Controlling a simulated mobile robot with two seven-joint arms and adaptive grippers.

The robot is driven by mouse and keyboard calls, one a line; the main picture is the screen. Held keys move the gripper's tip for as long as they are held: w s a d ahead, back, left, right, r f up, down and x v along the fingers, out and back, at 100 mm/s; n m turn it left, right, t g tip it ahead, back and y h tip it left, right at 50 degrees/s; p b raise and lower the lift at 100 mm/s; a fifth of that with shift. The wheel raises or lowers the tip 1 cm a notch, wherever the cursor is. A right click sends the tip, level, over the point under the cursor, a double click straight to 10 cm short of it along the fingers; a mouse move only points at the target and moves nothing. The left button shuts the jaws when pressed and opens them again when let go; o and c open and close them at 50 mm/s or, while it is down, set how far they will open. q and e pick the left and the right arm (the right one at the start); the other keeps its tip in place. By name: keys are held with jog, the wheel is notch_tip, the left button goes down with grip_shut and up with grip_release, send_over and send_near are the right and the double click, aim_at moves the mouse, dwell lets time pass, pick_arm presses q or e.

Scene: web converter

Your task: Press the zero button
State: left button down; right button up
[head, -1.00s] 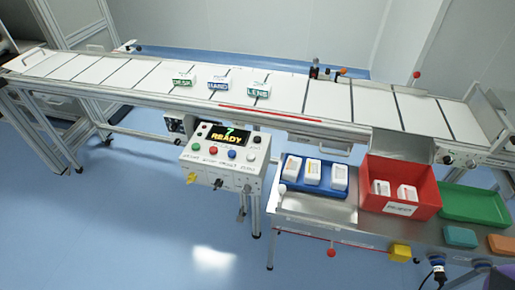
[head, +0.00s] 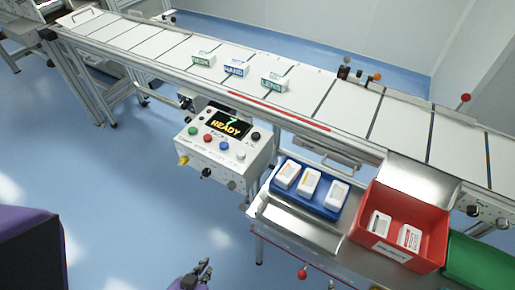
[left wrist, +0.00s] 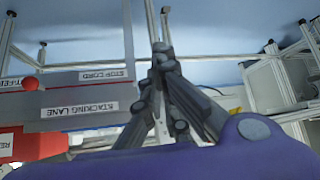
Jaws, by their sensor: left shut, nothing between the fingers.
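The control box (head: 215,150) hangs at the front of the conveyor. Its display (head: 229,124) shows a green 7 above READY. A row on its sloped face holds a green button (head: 193,131), a red button (head: 208,138), a blue button (head: 224,146) and a white button (head: 240,155). The labels below are too small to read, so I cannot tell surely which is zero. My left gripper (head: 205,267) is low at the bottom edge, in front of and below the box, touching nothing. In the left wrist view its fingers (left wrist: 161,50) are together and empty.
The conveyor (head: 300,95) carries several labelled white blocks. Right of the box stand a blue tray (head: 270,192) with white packs and a red bin (head: 385,250). A yellow knob (head: 183,160) and black knob (head: 206,172) stick out below the buttons. Floor before the box is free.

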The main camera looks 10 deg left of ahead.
jog(key=shift+s+d+f, duration=0.1)
jog(key=shift+s+d, duration=0.15)
jog(key=shift+d, duration=0.35)
jog(key=shift+o, duration=0.5)
jog(key=shift+a, duration=0.1)
jog(key=shift+o, duration=0.6)
pick_arm(q)
jog(key=w+d+r+m+h+p, duration=0.1)
jog(key=w+d+r+h, duration=0.4)
jog(key=w, duration=0.6)
jog(key=w+d+r+h, duration=0.1)
jog(key=w+d+r, duration=0.4)
jog(key=w, duration=0.6)
jog(key=w+a+r+n, duration=0.1)
jog(key=w+a+r, duration=0.3)
jog(key=w+r, duration=0.3)
jog(key=w+a+r+n+g+p, duration=0.1)
jog(key=w+a+r, duration=0.3)
jog(key=w+r, duration=0.4)
notch_tip(320, 180, up, 2)
jog(key=shift+r+n+y, duration=0.1)
jog(key=shift+n+y, duration=0.2)
jog(key=shift+y, duration=0.1)
pick_arm(e)
jog(key=shift+w+a+r, duration=0.2)
jog(key=shift+w+r, duration=0.25)
jog(key=shift+r, duration=0.1)
jog(key=shift+w+a+r, duration=0.15)
jog(key=shift+w+r, duration=0.3)
jog(key=shift+r, duration=0.1)
